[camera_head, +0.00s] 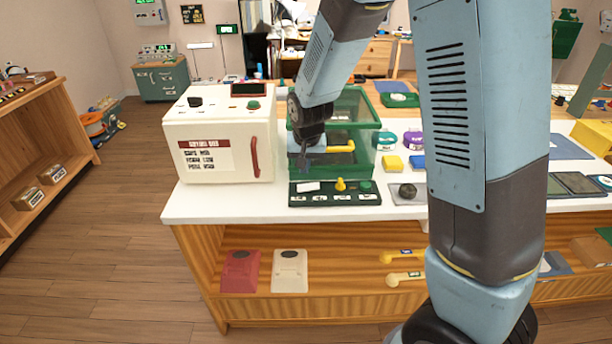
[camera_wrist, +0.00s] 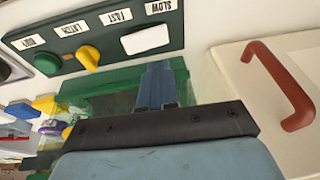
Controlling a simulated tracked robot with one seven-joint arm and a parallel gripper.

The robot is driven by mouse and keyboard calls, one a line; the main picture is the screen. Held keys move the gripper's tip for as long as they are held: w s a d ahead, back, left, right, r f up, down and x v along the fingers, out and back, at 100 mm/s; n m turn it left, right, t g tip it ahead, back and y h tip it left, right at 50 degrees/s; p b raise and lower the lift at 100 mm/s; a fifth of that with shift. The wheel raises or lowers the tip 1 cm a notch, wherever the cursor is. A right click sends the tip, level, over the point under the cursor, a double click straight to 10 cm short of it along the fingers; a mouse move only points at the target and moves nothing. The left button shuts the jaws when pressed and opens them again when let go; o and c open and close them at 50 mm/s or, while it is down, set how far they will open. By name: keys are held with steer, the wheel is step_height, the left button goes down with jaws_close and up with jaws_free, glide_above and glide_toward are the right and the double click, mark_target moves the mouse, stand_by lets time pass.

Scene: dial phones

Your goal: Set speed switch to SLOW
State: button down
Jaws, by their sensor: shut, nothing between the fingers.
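A dark green control panel (camera_head: 325,190) lies at the counter's front edge, before a green see-through box (camera_head: 362,112). A white rocker switch (camera_head: 308,187) is at its left end. In the wrist view the switch (camera_wrist: 145,40) sits beside the labels SLOW (camera_wrist: 160,6) and FAST (camera_wrist: 115,17). I cannot tell which way it is tipped. A yellow knob (camera_wrist: 88,57) and a green button (camera_wrist: 47,63) are on the same panel. My gripper (camera_wrist: 158,72) is shut and empty, its fingertips close to the switch with no clear contact. In the head view, my gripper (camera_head: 304,160) is above and behind the panel.
A white cabinet (camera_head: 218,122) with a red handle (camera_head: 254,157) stands just left of the panel. A yellow handle (camera_head: 340,148) is on the green box. A dark knob on a grey plate (camera_head: 407,191) lies to the right. My arm covers much of the counter's right side.

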step_height(320, 180, up, 9)
steer(key=s+a, duration=0.2)
steer(key=shift+s+a+f, duration=0.2)
steer(key=shift+s+a, duration=0.05)
steer(key=shift+s, duration=0.05)
steer(key=s+d+r+t, duration=0.1)
steer(key=s+d+r, duration=1.25)
steer(key=d, duration=0.35)
steer(key=s+d+r+t, duration=0.1)
steer(key=s+d, duration=0.3)
steer(key=s, duration=0.6)
steer(key=shift+r+h, duration=0.2)
steer(key=shift+h, duration=0.1)
